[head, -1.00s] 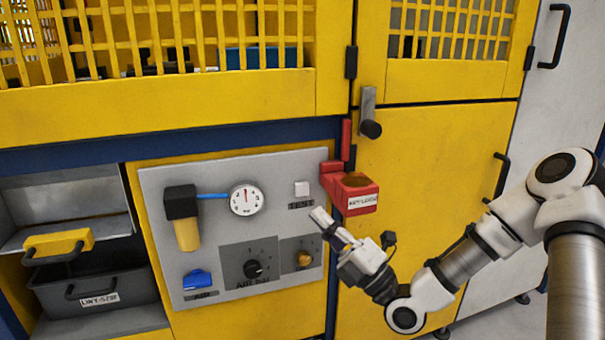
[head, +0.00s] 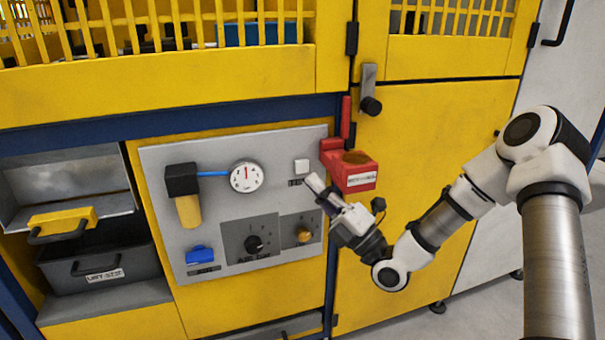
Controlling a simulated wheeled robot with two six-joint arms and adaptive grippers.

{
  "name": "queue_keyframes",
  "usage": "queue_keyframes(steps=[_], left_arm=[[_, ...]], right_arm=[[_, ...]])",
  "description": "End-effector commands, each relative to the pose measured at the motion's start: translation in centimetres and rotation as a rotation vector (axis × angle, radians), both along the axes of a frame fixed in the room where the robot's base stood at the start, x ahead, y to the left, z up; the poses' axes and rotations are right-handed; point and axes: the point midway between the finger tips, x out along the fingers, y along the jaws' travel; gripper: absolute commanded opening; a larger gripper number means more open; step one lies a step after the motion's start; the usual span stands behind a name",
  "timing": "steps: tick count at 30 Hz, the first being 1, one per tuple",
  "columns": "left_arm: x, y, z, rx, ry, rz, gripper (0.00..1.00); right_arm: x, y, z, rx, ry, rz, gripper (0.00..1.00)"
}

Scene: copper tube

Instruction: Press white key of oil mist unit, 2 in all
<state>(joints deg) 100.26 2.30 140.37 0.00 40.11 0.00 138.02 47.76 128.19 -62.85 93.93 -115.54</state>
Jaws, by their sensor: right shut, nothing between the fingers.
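My right gripper (head: 314,184) is shut and empty. Its fingertips are just below and right of the white key in the picture; whether they touch the panel I cannot tell. My left gripper is out of view.
The panel also carries a round gauge (head: 246,176), a yellow-and-black filter (head: 186,194), a blue valve (head: 199,254), a black knob (head: 254,243) and a brass knob (head: 304,233). A red holder (head: 350,172) juts out close right of my gripper. A grey drawer (head: 100,262) sits at left.

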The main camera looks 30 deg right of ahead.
Motion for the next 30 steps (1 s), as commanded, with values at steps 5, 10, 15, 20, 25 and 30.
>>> queue_keyframes(steps=[5, 10, 15, 20, 25, 30], left_arm=[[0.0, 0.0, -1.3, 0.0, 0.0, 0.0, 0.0], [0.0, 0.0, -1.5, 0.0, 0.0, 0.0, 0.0], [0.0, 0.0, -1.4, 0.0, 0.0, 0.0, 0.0], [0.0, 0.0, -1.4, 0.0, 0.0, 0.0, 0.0], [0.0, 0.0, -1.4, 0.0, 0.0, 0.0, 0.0], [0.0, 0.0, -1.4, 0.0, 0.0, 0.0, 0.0]], right_arm=[[2.2, -0.5, -0.3, -0.003, -0.001, -0.001, 0.0], [3.2, -0.8, 0.0, 0.0, -0.001, 0.0, 0.0], [3.3, -0.8, 0.1, 0.001, 0.0, 0.0, 0.0], [3.3, -0.8, 0.1, 0.001, 0.0, 0.0, 0.0], [3.3, -0.8, 0.1, 0.001, 0.0, 0.0, 0.0], [3.2, -0.8, 0.0, 0.001, 0.0, 0.001, 0.0]])
